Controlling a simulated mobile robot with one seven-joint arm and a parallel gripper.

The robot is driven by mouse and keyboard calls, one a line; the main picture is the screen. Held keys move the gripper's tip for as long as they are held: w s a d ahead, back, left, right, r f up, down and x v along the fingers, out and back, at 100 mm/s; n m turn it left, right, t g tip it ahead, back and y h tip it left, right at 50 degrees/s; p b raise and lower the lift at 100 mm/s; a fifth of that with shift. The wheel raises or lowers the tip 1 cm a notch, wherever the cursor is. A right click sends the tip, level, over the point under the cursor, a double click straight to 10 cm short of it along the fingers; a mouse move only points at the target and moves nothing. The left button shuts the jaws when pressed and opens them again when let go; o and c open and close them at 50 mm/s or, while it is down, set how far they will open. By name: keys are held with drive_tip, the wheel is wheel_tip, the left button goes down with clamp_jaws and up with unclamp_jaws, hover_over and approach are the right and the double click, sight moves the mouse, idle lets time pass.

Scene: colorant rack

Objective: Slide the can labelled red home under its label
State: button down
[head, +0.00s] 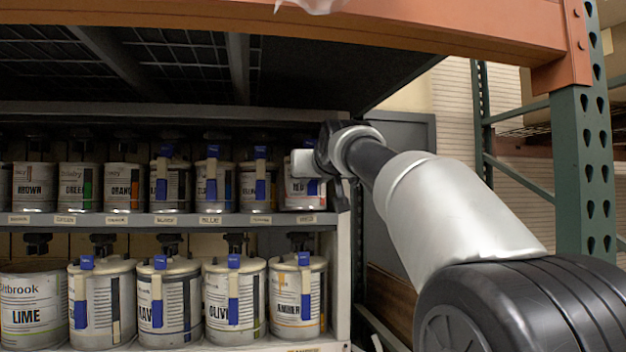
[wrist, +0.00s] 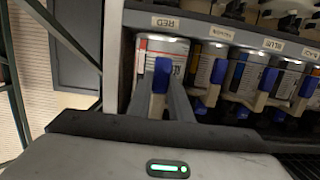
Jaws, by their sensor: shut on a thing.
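The red can (head: 297,196) stands at the right end of the upper shelf, with the small RED label (head: 306,219) on the shelf edge at its base. My gripper (head: 312,165) is in front of its upper right part and hides much of its face. In the wrist view, which is upside down, the red can (wrist: 165,46) shows behind a blue tab (wrist: 161,76). My gripper's fingers (wrist: 160,98) lie on both sides of that tab, shut on it. The RED label (wrist: 166,22) lines up with the can. How deep the can sits is hard to tell.
Other cans, such as the blue can (head: 213,188), stand in a row to its left. A lower shelf (head: 250,344) holds more cans, including lime and amber. The rack's side post (head: 343,270) is close on the right. An orange beam (head: 440,25) crosses above.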

drive_tip(key=shift+r, duration=0.2)
drive_tip(key=shift+w+f, duration=0.2)
drive_tip(key=shift+f, duration=0.1)
idle(0.5)
drive_tip(key=shift+r+x, duration=0.2)
drive_tip(key=shift+x, duration=1.05)
drive_tip(key=shift+w, duration=0.2)
drive_tip(key=shift+x, duration=0.75)
drive_tip(key=shift+w+a+r, duration=0.1)
